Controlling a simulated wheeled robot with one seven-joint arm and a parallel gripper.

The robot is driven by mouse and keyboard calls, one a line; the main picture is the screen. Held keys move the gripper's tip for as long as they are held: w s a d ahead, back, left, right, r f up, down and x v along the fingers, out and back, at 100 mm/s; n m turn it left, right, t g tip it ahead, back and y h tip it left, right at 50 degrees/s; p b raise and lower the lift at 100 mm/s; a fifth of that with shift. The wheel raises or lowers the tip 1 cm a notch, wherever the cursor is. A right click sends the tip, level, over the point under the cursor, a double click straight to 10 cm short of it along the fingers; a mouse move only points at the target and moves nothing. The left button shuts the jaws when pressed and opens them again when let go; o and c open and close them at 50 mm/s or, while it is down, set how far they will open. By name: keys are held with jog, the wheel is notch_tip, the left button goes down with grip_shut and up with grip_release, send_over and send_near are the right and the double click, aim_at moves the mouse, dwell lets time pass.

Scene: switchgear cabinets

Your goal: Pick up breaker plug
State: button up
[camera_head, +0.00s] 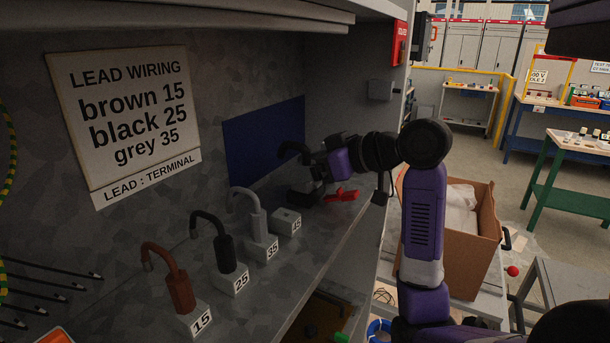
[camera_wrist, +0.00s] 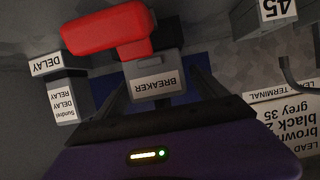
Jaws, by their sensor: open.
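The breaker plug is a grey block with a white BREAKER label (camera_wrist: 155,83) and a red handle (camera_wrist: 108,30), seen upside down in the wrist view. In the head view, its red handle (camera_head: 343,195) shows on the shelf, just beyond the numbered plugs. My gripper (camera_head: 318,178) is close above the shelf, beside the red handle, and hides part of what lies behind. In the wrist view the dark fingers of my gripper (camera_wrist: 162,92) stand apart, one on each side of the grey block. I cannot tell whether they touch it.
A DELAY relay block (camera_wrist: 66,98) stands close beside the breaker plug. Plugs labelled 15 (camera_head: 190,300), 25 (camera_head: 230,272) and 35 (camera_head: 262,245) and a block labelled 45 (camera_head: 286,221) line the shelf. A wall sign (camera_head: 130,115) hangs behind. A cardboard box (camera_head: 478,245) stands right.

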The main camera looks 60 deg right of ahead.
jog(key=shift+x, duration=0.75)
jog(key=shift+c, duration=0.4)
jog(key=shift+r, duration=0.1)
grip_shut()
